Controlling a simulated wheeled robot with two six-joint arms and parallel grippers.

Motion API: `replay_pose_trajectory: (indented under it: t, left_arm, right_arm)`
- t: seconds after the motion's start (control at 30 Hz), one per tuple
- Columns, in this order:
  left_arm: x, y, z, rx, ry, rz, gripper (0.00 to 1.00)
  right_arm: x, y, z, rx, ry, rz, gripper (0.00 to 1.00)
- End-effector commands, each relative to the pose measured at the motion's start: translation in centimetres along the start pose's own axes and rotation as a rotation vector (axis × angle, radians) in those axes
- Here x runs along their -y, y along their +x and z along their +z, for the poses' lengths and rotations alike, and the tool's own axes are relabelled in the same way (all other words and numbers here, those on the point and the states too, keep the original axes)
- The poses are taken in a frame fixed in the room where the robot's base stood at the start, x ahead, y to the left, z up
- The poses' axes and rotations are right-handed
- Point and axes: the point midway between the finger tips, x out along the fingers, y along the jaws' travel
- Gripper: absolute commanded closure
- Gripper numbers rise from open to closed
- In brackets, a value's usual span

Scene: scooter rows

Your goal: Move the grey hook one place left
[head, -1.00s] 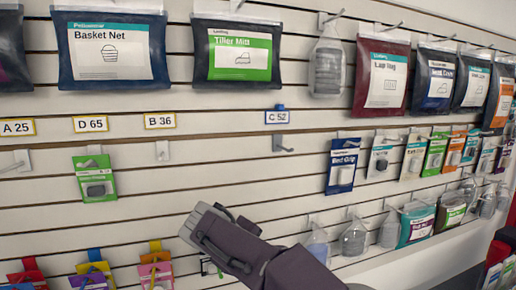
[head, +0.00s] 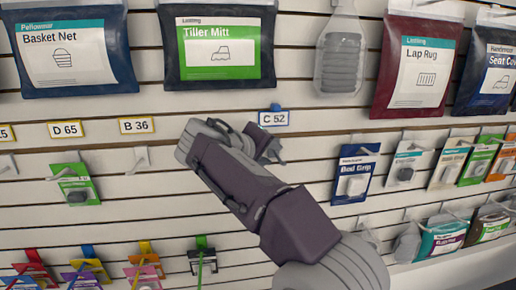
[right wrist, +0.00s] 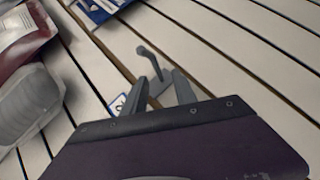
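In the head view my right gripper (head: 268,150) is just below the C 52 label and largely covers the hook. To its left, an empty white hook (head: 139,160) sits below the B 36 label (head: 136,126). My left gripper is not in view.
A Bed Grip pack (head: 356,174) hangs close to the right of my right gripper. A green pack (head: 75,185) hangs at left. Large pouches, including the Tiller Mitt (head: 220,45), and a grey item in clear wrap (head: 340,55) hang above. Colourful tagged packs (head: 145,265) hang below.

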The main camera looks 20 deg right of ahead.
Motion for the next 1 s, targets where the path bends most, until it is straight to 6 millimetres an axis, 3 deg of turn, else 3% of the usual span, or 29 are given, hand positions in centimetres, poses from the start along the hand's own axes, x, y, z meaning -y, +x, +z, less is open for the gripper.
replay_pose_trajectory:
  t: [0.2, 0.47, 0.6, 1.0]
  left_arm:
    - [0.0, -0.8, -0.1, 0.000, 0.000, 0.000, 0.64]
    - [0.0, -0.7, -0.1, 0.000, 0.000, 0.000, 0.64]
    - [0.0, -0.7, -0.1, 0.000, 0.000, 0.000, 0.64]
    - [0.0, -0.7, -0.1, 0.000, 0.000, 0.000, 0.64]
  right_arm:
    - [-0.1, 2.3, 0.0, 0.000, 0.000, 0.000, 0.67]
    - [0.0, 2.5, 0.0, -0.001, 0.000, -0.001, 0.67]
    - [0.0, 2.5, 0.0, -0.001, 0.000, -0.001, 1.00]
    - [0.1, 2.5, 0.0, 0.001, -0.001, -0.003, 1.00]
